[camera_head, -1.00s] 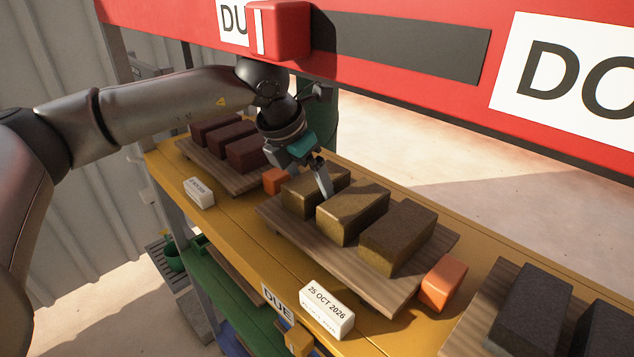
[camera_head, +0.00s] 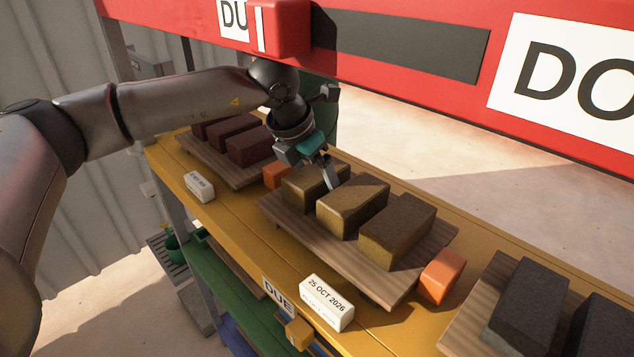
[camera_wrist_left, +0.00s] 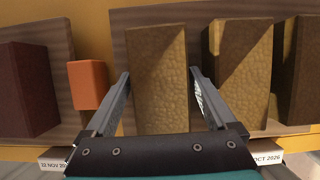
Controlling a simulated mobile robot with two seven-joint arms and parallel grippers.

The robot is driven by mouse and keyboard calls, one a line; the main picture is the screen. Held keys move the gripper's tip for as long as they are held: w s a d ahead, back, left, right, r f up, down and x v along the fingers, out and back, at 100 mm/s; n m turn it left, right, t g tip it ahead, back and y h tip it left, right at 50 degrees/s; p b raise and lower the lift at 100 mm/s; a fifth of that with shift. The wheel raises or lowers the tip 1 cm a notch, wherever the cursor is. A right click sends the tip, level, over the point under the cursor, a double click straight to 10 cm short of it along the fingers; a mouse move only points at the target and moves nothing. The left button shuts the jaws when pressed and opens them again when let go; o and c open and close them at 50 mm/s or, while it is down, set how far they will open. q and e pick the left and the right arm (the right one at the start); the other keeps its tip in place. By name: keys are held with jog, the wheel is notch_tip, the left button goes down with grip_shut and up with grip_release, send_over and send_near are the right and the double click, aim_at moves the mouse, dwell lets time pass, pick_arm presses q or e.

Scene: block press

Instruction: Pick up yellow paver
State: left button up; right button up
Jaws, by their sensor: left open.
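Three yellow-brown pavers stand in a row on a wooden board (camera_head: 388,292): a left one (camera_head: 303,198), a middle one (camera_head: 340,219) and a right one (camera_head: 388,244). My left gripper (camera_head: 318,178) is open and points down at the left paver. In the left wrist view its fingers (camera_wrist_left: 160,84) lie on either side of that paver (camera_wrist_left: 158,65), with visible gaps. The finger between the left and middle pavers shows in the head view; the other is mostly hidden. The middle paver (camera_wrist_left: 240,65) is just right of the right finger. My right gripper is not in view.
An orange block (camera_head: 278,177) lies left of the board and another (camera_head: 441,276) right of it. Dark red pavers (camera_head: 248,147) stand on a board at left, dark grey pavers (camera_head: 531,300) at right. A red beam (camera_head: 420,25) spans above. White date blocks (camera_head: 327,302) line the shelf edge.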

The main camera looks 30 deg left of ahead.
pick_arm(q)
jog(key=shift+f, duration=0.15)
dwell(0.3)
grip_shut()
dwell(0.8)
